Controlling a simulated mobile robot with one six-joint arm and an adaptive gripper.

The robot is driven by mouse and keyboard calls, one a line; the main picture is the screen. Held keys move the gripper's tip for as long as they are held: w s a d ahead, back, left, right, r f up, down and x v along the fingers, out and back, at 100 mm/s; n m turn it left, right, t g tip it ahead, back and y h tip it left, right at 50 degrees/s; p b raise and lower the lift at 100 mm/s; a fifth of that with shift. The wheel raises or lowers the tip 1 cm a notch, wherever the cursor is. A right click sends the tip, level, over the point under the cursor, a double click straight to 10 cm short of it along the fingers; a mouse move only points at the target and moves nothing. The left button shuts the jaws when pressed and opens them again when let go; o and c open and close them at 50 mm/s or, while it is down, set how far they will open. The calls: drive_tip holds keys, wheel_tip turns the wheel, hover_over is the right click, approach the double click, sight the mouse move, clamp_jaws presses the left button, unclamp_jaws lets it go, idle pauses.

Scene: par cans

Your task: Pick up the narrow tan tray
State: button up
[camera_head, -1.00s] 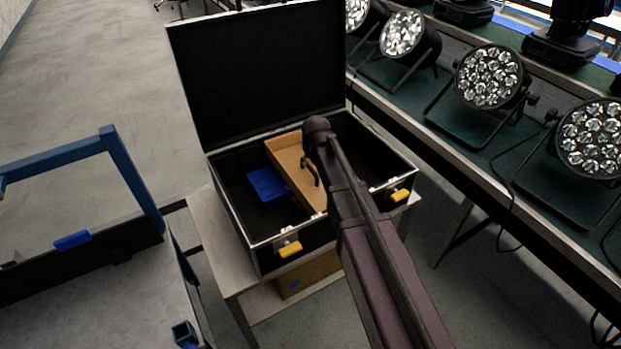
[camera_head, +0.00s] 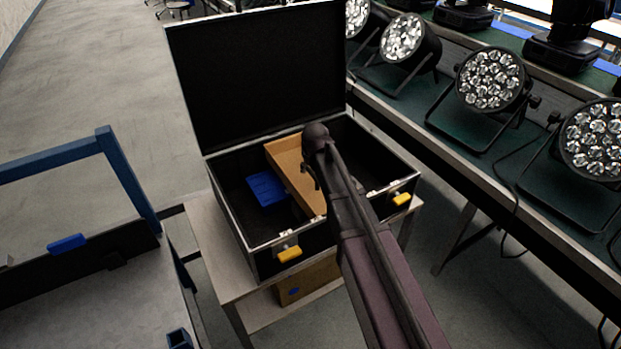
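The narrow tan tray (camera_head: 287,161) lies inside an open black case (camera_head: 237,223), right of a blue item. Its right part is hidden behind my arm. My gripper (camera_head: 314,180) shows only as a small dark piece beside my arm, over the tray. Its fingertips are mostly hidden, so I cannot tell whether it is open or shut, or whether it touches the tray.
A blue block (camera_head: 266,188) lies in the case beside the tray. The case lid (camera_head: 260,70) stands upright behind. The case rests on a small table (camera_head: 205,232). Par cans (camera_head: 491,79) stand on a long bench at right. A blue-framed cart (camera_head: 125,175) stands at left.

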sight(310, 170)
drive_tip(key=shift+b+x, duration=2)
drive_tip(key=shift+x, duration=0.45)
drive_tip(key=shift+a+r, duration=0.1)
drive_tip(key=shift+a, duration=0.05)
clamp_jaws()
